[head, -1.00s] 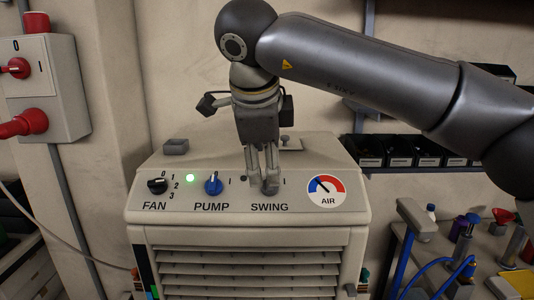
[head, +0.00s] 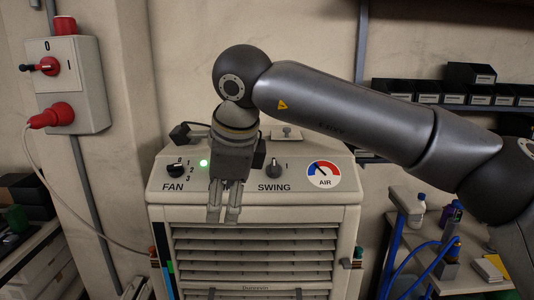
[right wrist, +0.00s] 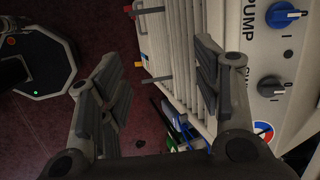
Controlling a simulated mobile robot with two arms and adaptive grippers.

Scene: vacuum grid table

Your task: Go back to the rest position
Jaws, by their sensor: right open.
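My right gripper (head: 223,218) hangs in front of the cooler (head: 345,222), over the top edge of its front louvres. In the right wrist view its two fingers (right wrist: 160,88) are spread, with nothing between them. The SWING knob (head: 273,167) stands free to the right of the gripper and also shows in the right wrist view (right wrist: 270,87). The blue PUMP knob (right wrist: 286,14) is hidden behind the gripper in the head view. The FAN knob (head: 176,170) and a lit green lamp (head: 203,163) are on the left of the panel. My left gripper is not in view.
A wall switch box (head: 82,95) with a red plug (head: 52,116) and cable is at the left. Dark bins (head: 470,96) line a shelf at the right. A side table (head: 450,286) with bottles and a blue hose stands at the lower right.

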